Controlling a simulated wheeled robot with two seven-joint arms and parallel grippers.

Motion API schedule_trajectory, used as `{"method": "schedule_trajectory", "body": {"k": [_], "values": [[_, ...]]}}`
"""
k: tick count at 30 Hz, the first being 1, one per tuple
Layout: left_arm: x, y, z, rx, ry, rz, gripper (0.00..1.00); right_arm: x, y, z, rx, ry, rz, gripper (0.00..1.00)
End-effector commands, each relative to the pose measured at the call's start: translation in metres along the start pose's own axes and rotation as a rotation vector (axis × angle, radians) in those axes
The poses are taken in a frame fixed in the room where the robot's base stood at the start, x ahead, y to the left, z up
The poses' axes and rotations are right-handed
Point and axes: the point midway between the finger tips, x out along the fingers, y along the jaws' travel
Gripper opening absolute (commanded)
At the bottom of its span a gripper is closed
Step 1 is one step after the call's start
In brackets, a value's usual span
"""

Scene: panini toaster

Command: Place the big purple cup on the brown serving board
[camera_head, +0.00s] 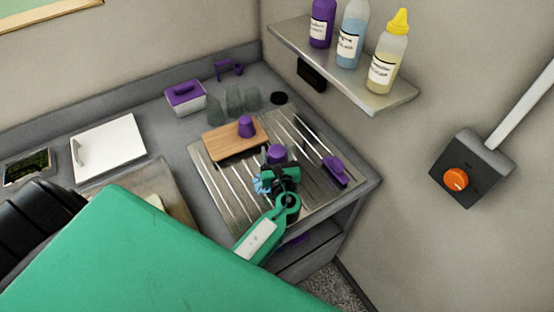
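A brown serving board (222,144) lies on the ribbed metal surface. A purple cup (246,126) stands on the board near its right end. A second purple cup (277,153), which looks slightly larger, is just right of the board's near corner. My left gripper (278,172) is right at this second cup and covers its lower part. The fingers are dark and small, so I cannot tell whether they are closed on the cup or only beside it. My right gripper is out of view.
The ribbed surface (228,194) also carries a purple-handled tool (335,170) at right. A purple-lidded container (186,98) and grey-green glasses (234,99) stand behind the board. A shelf (340,72) with bottles overhangs at upper right. A light blue item (260,186) shows beside my gripper.

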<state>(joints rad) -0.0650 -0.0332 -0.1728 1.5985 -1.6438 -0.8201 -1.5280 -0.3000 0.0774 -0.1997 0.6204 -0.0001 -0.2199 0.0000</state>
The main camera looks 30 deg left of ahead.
Motion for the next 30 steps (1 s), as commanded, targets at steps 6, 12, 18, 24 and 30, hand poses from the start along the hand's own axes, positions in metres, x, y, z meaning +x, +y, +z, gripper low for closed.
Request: {"method": "schedule_trajectory", "body": {"k": [6, 12, 18, 24, 30], "values": [[0.000, 0.000, 0.000, 0.000, 0.000, 0.000, 0.25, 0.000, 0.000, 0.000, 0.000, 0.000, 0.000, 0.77], [0.000, 0.000, 0.008, -0.001, -0.001, 0.001, 0.25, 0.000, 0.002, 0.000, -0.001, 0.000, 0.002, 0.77], [0.000, 0.000, 0.039, -0.007, -0.002, 0.001, 0.25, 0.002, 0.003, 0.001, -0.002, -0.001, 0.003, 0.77], [0.000, 0.000, 0.095, -0.008, -0.004, 0.001, 0.25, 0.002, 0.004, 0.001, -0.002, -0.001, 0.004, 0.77], [0.000, 0.000, 0.147, -0.007, -0.004, 0.000, 0.25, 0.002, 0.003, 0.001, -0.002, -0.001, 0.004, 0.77]]}}
